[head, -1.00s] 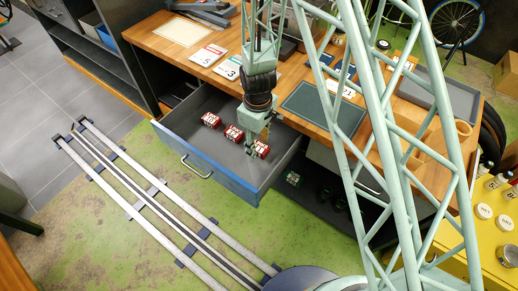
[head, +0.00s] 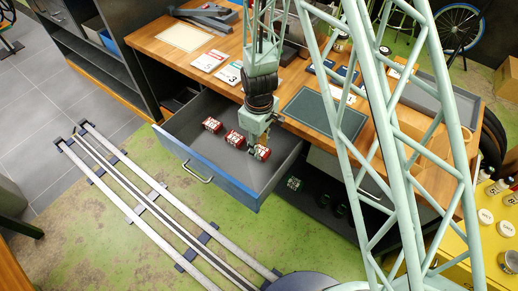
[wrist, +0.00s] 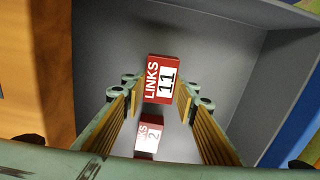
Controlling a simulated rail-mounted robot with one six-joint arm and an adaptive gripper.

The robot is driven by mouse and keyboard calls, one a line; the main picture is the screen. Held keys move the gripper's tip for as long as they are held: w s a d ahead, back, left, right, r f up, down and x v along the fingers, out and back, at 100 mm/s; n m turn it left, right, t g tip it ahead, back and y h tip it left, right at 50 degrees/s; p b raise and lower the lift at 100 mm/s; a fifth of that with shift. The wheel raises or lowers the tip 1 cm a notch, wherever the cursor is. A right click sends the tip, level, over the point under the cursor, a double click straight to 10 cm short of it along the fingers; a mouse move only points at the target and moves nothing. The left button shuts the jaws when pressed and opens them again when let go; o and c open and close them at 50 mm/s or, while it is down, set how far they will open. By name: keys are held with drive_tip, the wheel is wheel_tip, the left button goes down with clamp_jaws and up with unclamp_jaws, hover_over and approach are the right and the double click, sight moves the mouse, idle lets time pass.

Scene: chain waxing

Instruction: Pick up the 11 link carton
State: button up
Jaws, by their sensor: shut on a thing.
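The 11 link carton (wrist: 161,80) is a small red box with a white label reading LINKS 11. In the wrist view it sits between the fingertips of my gripper (wrist: 160,92), which is shut on it. In the head view my gripper (head: 259,143) points down into the open drawer, around the rightmost red carton (head: 262,153). I cannot tell whether the carton is clear of the drawer floor. Another red carton marked 2 (wrist: 149,136) lies close by in the wrist view.
Two more red cartons (head: 211,125) (head: 234,138) lie in the drawer (head: 180,122), left of my gripper. The drawer's walls rise around them. The wooden worktop (head: 150,45) above holds number cards (head: 210,60) and a dark green mat (head: 325,111).

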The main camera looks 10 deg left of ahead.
drive_tip(key=shift+r+p, duration=0.9)
drive_tip(key=shift+r, duration=3.35)
